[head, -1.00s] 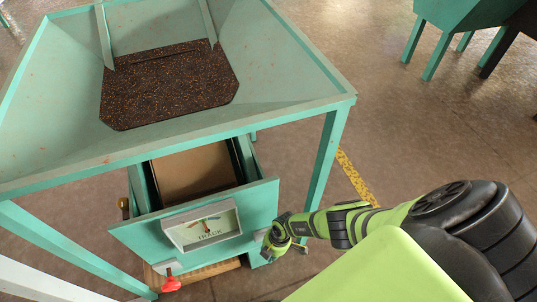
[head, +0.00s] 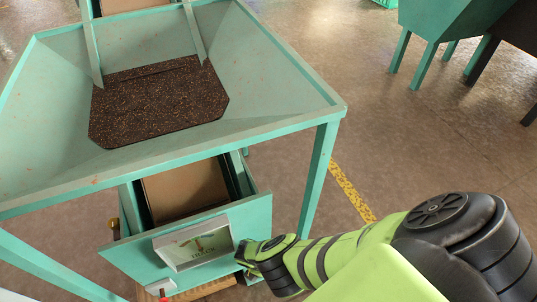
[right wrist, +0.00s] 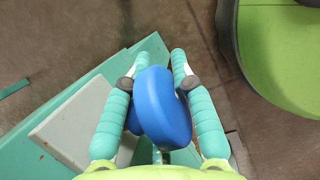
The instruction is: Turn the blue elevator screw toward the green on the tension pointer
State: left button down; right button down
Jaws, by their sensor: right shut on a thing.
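The blue elevator screw (right wrist: 163,107) is a thick blue knob in the right wrist view. My right gripper (right wrist: 157,72) has its two teal fingers around it, one on each side, and is shut on it. In the head view the right gripper (head: 246,262) is at the lower right corner of the teal front panel, and the screw is hidden there. The tension pointer's dial (head: 195,245) is in a pale frame on that panel, left of the gripper. Its needle and colour bands are too small and washed out to read. My left gripper is out of view.
A teal hopper (head: 250,122) on legs overhangs the panel, with a dark speckled mat in it. A red knob (head: 164,294) shows at the panel's lower left. Yellow floor tape (head: 350,187) and open floor lie to the right.

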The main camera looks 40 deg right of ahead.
jog(key=shift+w+d+r+h, duration=0.2)
jog(key=shift+d+r+h, duration=0.1)
jog(key=shift+d, duration=0.25)
jog(key=c, duration=1)
grip_release()
jog(key=shift+s+a, duration=0.1)
jog(key=shift+a, duration=0.05)
jog(key=shift+a+f, duration=0.1)
jog(key=shift+a, duration=0.1)
jog(key=shift+s, duration=0.1)
jog(key=shift+a+y+p, duration=0.1)
jog(key=shift+y+p, duration=0.35)
jog(key=shift+y, duration=0.15)
jog(key=shift+s+a+f+t+y+p, duration=0.15)
jog(key=shift+y+p, duration=0.1)
jog(key=shift+y, duration=0.25)
jog(key=shift+w+a+t+y+p, duration=0.1)
jog(key=shift+t+y+p, duration=0.1)
jog(key=shift+y, duration=0.3)
jog(key=shift+a+f+y, duration=0.15)
jog(key=shift+a+y, duration=0.05)
jog(key=shift+y, duration=0.5)
